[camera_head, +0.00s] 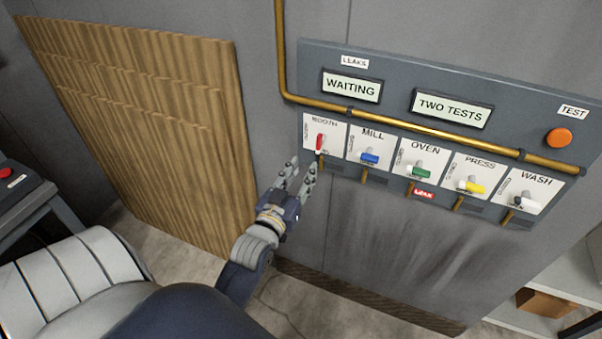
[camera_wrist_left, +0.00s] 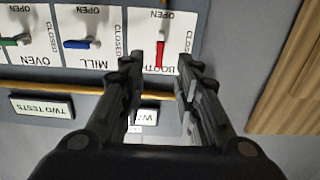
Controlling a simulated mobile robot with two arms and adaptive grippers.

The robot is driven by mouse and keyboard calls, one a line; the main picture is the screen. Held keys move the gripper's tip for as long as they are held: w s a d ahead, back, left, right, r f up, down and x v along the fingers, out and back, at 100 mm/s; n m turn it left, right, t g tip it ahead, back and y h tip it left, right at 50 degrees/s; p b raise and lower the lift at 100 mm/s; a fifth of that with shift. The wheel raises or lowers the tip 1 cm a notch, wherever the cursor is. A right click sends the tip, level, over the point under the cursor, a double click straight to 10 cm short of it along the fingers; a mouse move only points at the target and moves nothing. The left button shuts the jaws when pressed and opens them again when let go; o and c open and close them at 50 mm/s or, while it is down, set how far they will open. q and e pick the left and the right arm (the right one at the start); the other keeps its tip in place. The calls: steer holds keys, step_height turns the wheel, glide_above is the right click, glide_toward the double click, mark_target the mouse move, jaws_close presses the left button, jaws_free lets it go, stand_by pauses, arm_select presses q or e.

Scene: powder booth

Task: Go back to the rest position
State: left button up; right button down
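My left gripper (camera_head: 301,178) is in front of the wall panel (camera_head: 400,62), just below and left of the red BOOTH lever (camera_head: 320,143). Its fingers are apart with nothing between them. In the left wrist view the open fingers (camera_wrist_left: 160,62) frame the red lever (camera_wrist_left: 159,50), which appears beyond the tips. I cannot tell whether they touch. The blue MILL (camera_head: 369,158), green OVEN (camera_head: 419,172), yellow PRESS (camera_head: 470,186) and white WASH (camera_head: 525,201) levers run to the right. My right gripper is not in view.
A brass pipe (camera_head: 420,127) crosses the panel. Displays read WAITING (camera_head: 351,87) and TWO TESTS (camera_head: 451,108). An orange TEST button (camera_head: 558,138) is at right, and a red LEAK tag (camera_head: 423,194) hangs under OVEN. A wooden panel (camera_head: 160,130) is left; shelves (camera_head: 570,285) stand lower right.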

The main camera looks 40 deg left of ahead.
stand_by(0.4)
arm_select(q)
steer(key=s+d+f+m+g+h, duration=0.1)
steer(key=s+d+f+g, duration=0.15)
steer(key=f, duration=0.85)
steer(key=s+d+f+g+h, duration=0.2)
steer(key=s+d+f, duration=0.15)
steer(key=f, duration=0.85)
steer(key=s+d+f+m+g+h, duration=0.1)
steer(key=s+d+f+g, duration=0.15)
steer(key=f, duration=0.85)
steer(key=s+d+f+m+g, duration=0.2)
steer(key=s+d+f+g, duration=0.2)
steer(key=s+f, duration=0.95)
steer(key=s+f+g, duration=0.2)
steer(key=s+f, duration=0.2)
steer(key=s, duration=0.6)
steer(key=s+a+f+m+g, duration=0.1)
steer(key=s+f+g, duration=0.2)
steer(key=s, duration=0.7)
steer(key=shift+a+f, duration=0.2)
steer(key=shift+f, duration=0.65)
